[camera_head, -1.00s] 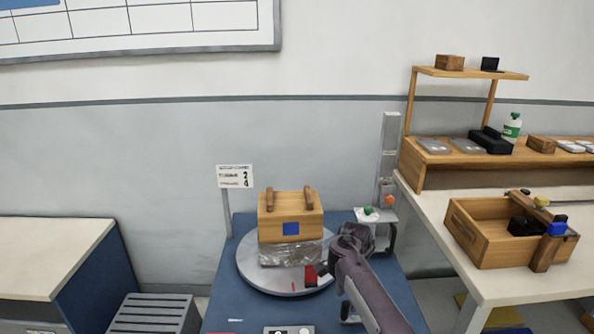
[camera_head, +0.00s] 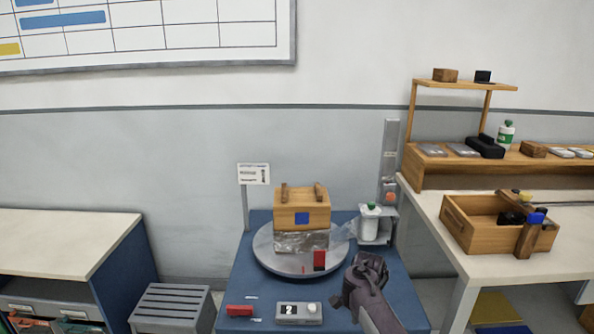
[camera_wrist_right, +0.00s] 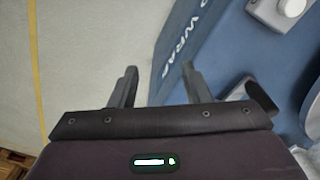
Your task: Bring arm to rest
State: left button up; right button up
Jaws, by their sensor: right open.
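My right arm comes in from the bottom of the head view, and its wrist (camera_head: 366,278) is over the right front part of the blue wrapping station (camera_head: 410,300). In the right wrist view my right gripper (camera_wrist_right: 143,82) is open with nothing between its two fingers. The grey floor (camera_wrist_right: 90,50) and the side of the blue station (camera_wrist_right: 190,20) lie beyond the fingers. My left gripper is not in view.
A wooden box (camera_head: 302,208) with a blue square sits on a foil-wrapped block (camera_head: 302,241) on the round turntable (camera_head: 265,256). A control box (camera_head: 299,313) stands in front. At right is a bench (camera_head: 480,270) with an open wooden crate (camera_head: 470,236).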

jog(key=s+d+f+n+h+p, duration=0.1)
jog(key=s+d+f+n, duration=0.3)
jog(key=s+f, duration=0.85)
jog(key=s+d+f+n+h+p, duration=0.1)
jog(key=s+d+f+n, duration=0.25)
jog(key=s+f, duration=0.85)
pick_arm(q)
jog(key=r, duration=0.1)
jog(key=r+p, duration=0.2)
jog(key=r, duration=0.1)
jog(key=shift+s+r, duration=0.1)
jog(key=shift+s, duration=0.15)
pick_arm(e)
jog(key=s+f+n+y, duration=0.1)
jog(key=s+f+n, duration=0.2)
jog(key=s, duration=1.2)
jog(key=s+a+f+n+t+y, duration=0.1)
jog(key=s+f+n, duration=0.3)
jog(key=s+f, duration=0.6)
jog(key=s, duration=0.5)
jog(key=shift+s+a+f, duration=0.25)
jog(key=shift+f, duration=0.05)
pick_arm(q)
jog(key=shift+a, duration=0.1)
